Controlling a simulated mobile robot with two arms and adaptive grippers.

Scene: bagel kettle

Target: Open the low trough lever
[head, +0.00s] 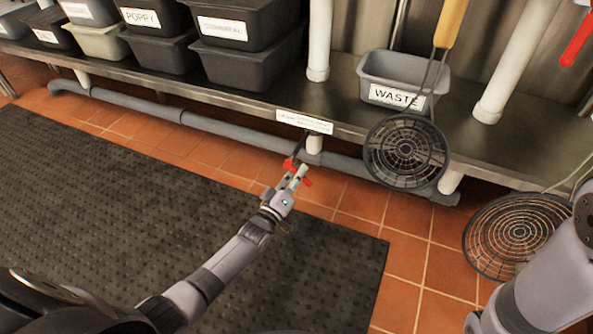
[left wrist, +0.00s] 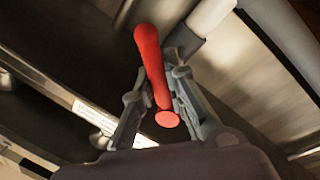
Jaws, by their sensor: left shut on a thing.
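The low trough lever is a red handle (left wrist: 152,65) under the front edge of the steel shelf. In the left wrist view it lies between the two fingers of my left gripper (left wrist: 160,105), which is shut on it. In the head view my left gripper (head: 292,178) reaches down to the lever, and red parts of the lever (head: 290,164) show on either side of the fingers. The lever sits by a grey pipe (head: 225,127) that runs low along the shelf. Part of my right arm shows at the lower right; its gripper is out of view.
A white label (head: 304,121) is on the shelf edge above the lever. A grey waste bin (head: 403,75) and a wire skimmer (head: 405,150) are to the right. Another round skimmer (head: 515,235) is lower right. A dark mat (head: 130,210) covers the floor.

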